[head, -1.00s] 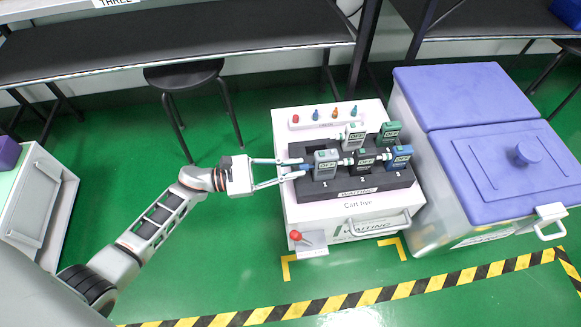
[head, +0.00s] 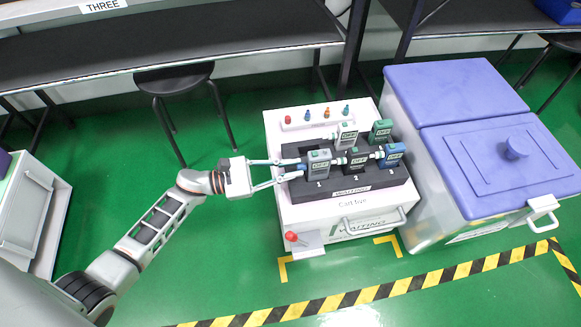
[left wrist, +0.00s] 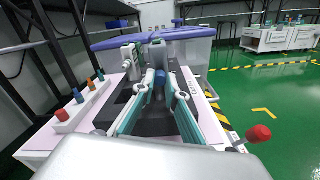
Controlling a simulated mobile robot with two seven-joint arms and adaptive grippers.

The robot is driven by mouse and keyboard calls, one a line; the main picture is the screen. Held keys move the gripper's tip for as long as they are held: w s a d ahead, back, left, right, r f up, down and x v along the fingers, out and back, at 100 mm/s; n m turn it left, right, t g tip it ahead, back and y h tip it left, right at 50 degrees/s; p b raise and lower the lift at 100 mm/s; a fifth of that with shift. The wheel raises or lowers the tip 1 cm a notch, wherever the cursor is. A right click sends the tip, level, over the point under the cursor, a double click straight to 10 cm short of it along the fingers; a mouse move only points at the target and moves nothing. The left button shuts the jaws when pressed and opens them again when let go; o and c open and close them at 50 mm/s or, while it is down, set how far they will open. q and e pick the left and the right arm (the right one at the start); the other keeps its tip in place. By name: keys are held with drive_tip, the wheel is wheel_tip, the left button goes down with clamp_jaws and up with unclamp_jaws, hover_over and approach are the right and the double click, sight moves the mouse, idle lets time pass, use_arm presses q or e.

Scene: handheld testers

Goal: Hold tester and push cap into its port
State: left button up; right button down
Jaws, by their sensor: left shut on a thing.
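A grey tester (head: 318,163) marked 1 stands upright in a black holder (head: 334,190) on the cart. My left gripper (head: 300,169) reaches in from the left, its fingertips at the tester's left side. It is shut on a small blue cap (head: 301,168). The left wrist view shows the blue cap (left wrist: 160,77) between the two long teal fingers, with the grey tester (left wrist: 158,52) directly behind it. The cap is at or very close to the tester's side; I cannot tell whether it is in the port. My right gripper is not in view.
A white strip (head: 320,123) of coloured caps lies behind. A red knob (head: 291,237) is at the cart's front-left corner. Purple-lidded bins (head: 480,180) stand right.

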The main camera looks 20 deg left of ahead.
use_arm(q)
drive_tip(key=o, duration=0.7)
drive_tip(key=shift+o, duration=0.2)
drive_tip(key=v, duration=1.2)
